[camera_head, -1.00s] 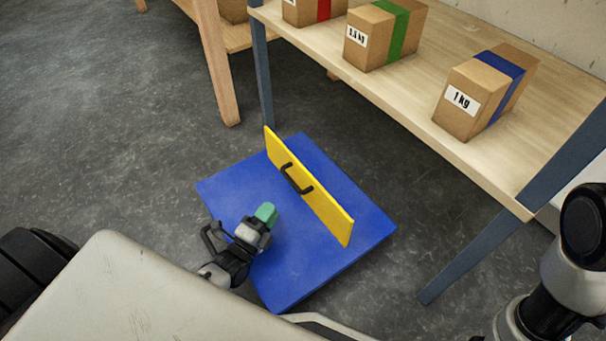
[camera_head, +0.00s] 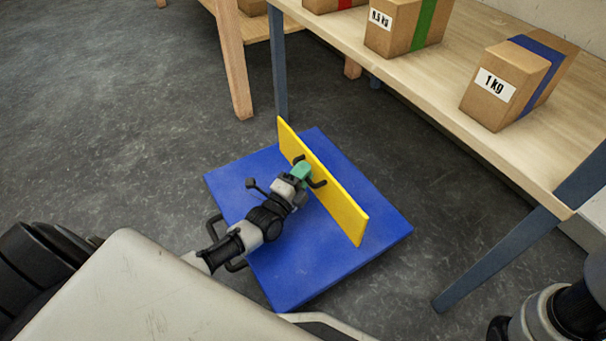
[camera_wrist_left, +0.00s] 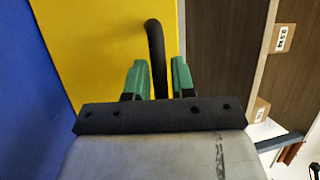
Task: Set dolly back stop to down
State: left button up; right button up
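The blue dolly (camera_head: 310,270) rests flat on the floor. Its yellow back stop (camera_head: 342,205) stands upright across the platform. A black bar handle (camera_head: 319,183) is on the stop's near face. My left gripper (camera_head: 303,172) reaches over the dolly to this handle. In the left wrist view, its green fingers (camera_wrist_left: 159,66) are apart. The black handle (camera_wrist_left: 155,45) lies between them, nearer the left finger, with a gap on the right. The yellow stop (camera_wrist_left: 100,45) is behind. Part of my right arm shows at the lower right, but its gripper is out of view.
A wooden shelf table (camera_head: 440,115) with blue-grey legs stands just behind and right of the dolly. Boxes sit on it, including a 1 kg box (camera_head: 494,84) with a blue band. Open grey floor (camera_head: 120,130) lies to the left.

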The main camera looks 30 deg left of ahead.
pick_arm(q)
grip_shut()
